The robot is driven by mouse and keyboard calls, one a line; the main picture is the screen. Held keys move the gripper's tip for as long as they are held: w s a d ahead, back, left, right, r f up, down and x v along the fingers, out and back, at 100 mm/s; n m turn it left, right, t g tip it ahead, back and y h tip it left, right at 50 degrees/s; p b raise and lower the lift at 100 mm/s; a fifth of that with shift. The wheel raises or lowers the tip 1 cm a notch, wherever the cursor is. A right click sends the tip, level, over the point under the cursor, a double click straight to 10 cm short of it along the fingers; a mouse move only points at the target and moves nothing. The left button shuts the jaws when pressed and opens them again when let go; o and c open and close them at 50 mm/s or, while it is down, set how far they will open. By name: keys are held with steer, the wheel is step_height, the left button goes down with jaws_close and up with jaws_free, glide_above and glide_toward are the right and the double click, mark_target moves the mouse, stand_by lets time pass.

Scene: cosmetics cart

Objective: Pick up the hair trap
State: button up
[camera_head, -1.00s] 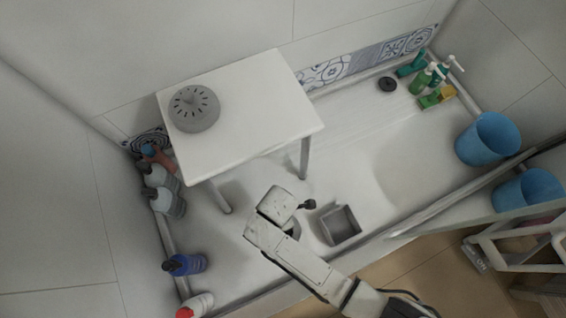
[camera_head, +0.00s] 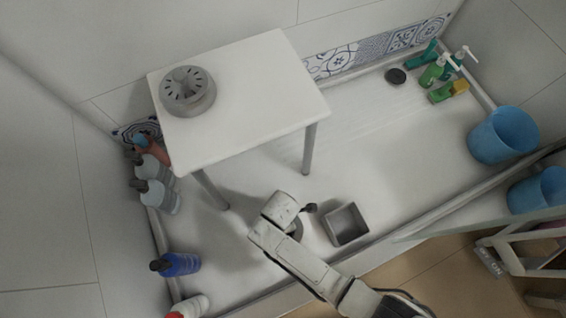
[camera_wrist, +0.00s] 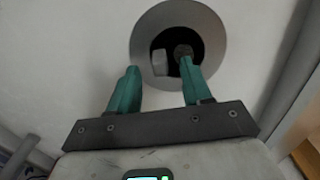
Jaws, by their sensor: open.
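A round grey ring with a dark opening (camera_wrist: 210,28) lies on the white floor in the wrist view. A small grey block and a dark knob-like piece sit inside it; this looks like the drain with the hair trap, but I cannot tell its parts apart surely. In the head view, part of the ring (camera_head: 297,229) shows beside my arm. My gripper (camera_wrist: 158,66) is open. Its teal fingertips are over the near side of the ring, the right one overlapping the opening. Nothing is held. In the head view my wrist hides the fingers.
A white stool (camera_head: 255,105) bears a grey slotted round object (camera_head: 187,92). An open grey square box (camera_head: 346,225) stands right of my wrist. Bottles (camera_head: 180,264) line the left edge; blue buckets (camera_head: 503,135) stand right.

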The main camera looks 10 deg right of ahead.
steer(key=shift+f, duration=0.4)
steer(key=shift+r, duration=0.1)
steer(key=shift+c, duration=0.5)
jaws_close()
